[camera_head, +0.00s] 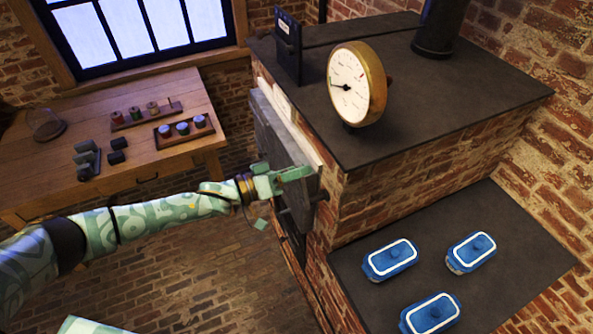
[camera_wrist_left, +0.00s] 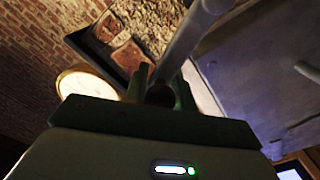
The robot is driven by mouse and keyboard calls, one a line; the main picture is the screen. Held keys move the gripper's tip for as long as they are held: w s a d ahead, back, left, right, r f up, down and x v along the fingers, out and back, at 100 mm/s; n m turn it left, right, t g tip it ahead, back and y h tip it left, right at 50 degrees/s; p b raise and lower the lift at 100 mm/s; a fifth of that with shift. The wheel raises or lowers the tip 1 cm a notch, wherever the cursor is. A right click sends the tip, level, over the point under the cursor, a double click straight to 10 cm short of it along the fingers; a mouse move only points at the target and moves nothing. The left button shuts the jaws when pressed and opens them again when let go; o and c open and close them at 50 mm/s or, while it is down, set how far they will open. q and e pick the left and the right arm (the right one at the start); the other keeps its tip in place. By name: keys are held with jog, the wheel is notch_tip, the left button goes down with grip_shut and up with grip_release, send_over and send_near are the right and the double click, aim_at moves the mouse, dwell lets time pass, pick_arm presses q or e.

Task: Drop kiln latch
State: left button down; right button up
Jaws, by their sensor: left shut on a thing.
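The brick kiln (camera_head: 400,190) stands right of centre in the head view, with its grey door (camera_head: 275,125) on the left-facing side. My left gripper (camera_head: 305,175) is at the door's lower right edge, shut on what looks like the kiln latch. The fingers hide most of the latch in the head view. In the left wrist view, my left gripper (camera_wrist_left: 165,92) has its fingers around a dark round end, and a grey bar (camera_wrist_left: 190,40) runs up and right from there. I cannot tell exactly how the latch is turned. My right gripper is not in view.
A brass-rimmed gauge (camera_head: 352,85) and a dark upright box (camera_head: 288,45) stand on the kiln top. Several blue-lidded jars (camera_head: 390,258) sit on a dark slab (camera_head: 510,215) at lower right. A wooden table (camera_head: 200,85) with small racks is at left. Floor between is clear.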

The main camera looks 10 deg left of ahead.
pick_arm(q)
jog(key=c, duration=1.1)
grip_release()
jog(key=shift+c, duration=0.2)
jog(key=shift+a, duration=0.1)
jog(key=b+v, duration=0.2)
jog(key=v, duration=1.4)
jog(key=shift+b, duration=0.35)
